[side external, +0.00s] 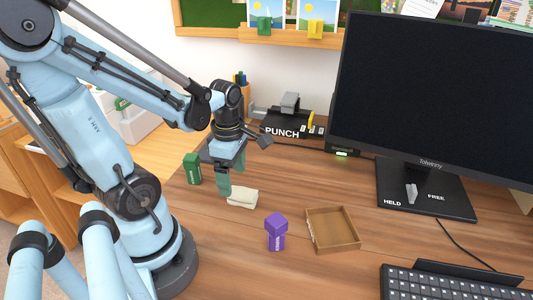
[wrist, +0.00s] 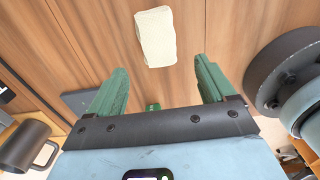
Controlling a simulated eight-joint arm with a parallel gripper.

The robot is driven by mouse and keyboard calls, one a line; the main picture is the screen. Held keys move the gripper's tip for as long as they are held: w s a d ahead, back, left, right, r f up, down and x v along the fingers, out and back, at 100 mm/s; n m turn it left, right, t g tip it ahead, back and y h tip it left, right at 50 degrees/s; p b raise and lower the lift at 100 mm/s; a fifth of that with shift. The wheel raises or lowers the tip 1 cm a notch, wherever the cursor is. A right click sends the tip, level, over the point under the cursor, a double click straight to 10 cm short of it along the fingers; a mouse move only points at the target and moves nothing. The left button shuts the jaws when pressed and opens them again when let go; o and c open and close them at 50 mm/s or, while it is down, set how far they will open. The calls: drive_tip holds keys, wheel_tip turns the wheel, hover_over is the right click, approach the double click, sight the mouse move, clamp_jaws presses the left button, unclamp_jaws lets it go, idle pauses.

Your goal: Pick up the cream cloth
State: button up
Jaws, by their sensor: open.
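The cream cloth (side external: 242,198) lies folded flat on the wooden desk, near the middle of the side external view. It also shows in the wrist view (wrist: 156,37), at the top centre, ahead of the fingertips. My gripper (side external: 224,184) points down, close to the cloth's left end in the side external view. Its two green fingers (wrist: 160,80) are spread apart with nothing between them in the wrist view. The cloth is apart from both fingers there. Whether a fingertip touches the desk is hard to tell.
A purple figure (side external: 276,232) and a shallow wooden tray (side external: 332,246) stand right of the cloth. A green block (side external: 192,169) stands to the left. A monitor (side external: 430,95), its base and a keyboard (side external: 450,283) fill the right side. A dark mug (wrist: 28,146) shows in the wrist view.

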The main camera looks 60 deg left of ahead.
sight(236, 190)
drive_tip(key=shift+w+d+f, duration=0.15)
drive_tip(key=shift+f, duration=2.5)
drive_tip(key=c, duration=1.1)
drive_tip(key=shift+r, duration=0.25)
drive_tip(key=shift+r, duration=0.85)
wheel_tip(236, 190, up, 2)
drive_tip(key=shift+r, duration=0.1)
drive_tip(key=s+d+r, duration=0.1)
drive_tip(key=d+r, duration=0.5)
drive_tip(key=d, duration=0.5)
drive_tip(key=shift+s+d+r, duration=0.15)
drive_tip(key=shift+d+r, duration=0.15)
